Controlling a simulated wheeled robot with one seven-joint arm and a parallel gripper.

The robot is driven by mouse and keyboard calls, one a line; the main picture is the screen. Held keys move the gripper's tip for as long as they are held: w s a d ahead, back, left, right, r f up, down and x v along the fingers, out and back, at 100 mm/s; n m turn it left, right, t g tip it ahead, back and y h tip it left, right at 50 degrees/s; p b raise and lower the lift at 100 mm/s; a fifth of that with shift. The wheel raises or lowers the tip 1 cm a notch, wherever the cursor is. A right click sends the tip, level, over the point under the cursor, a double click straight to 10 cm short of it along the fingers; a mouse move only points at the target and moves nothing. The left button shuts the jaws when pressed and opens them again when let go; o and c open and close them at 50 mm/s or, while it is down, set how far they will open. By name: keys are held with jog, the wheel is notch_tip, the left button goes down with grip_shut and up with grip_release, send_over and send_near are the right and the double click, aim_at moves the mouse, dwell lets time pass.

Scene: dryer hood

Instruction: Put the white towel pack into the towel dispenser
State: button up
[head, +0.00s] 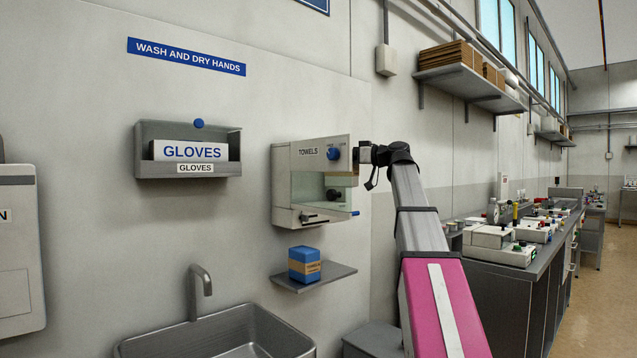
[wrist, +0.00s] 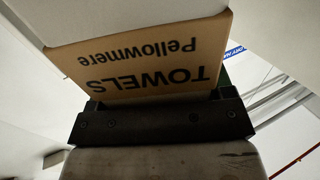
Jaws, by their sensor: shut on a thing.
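The towel dispenser (head: 300,170) is a pale box on the wall with a TOWELS label, a blue knob and a greenish see-through window. I cannot tell whether its cover is open. My gripper (wrist: 157,105) is shut on the white towel pack (wrist: 120,18), which has a tan paper band reading "TOWELS Pellowmere", upside down in the wrist view. In the head view my arm ends close at the dispenser's upper right side. The pack and fingertips are hidden there, so I cannot tell how the pack sits relative to the dispenser.
A blue banded pack (head: 304,264) stands on a small shelf (head: 333,274) under the dispenser. A gloves holder (head: 188,150) hangs to the left, above a metal sink (head: 215,335). A bench (head: 515,285) with equipment stands at right.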

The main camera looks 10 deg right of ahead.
jog(key=w+a, duration=0.8)
jog(key=w, duration=0.3)
notch_tip(320, 180, down, 7)
jog(key=shift+s+d+f, duration=0.1)
jog(key=shift+f, duration=0.05)
jog(key=o, duration=1)
jog(key=shift+o, duration=0.2)
jog(key=v, duration=1.2)
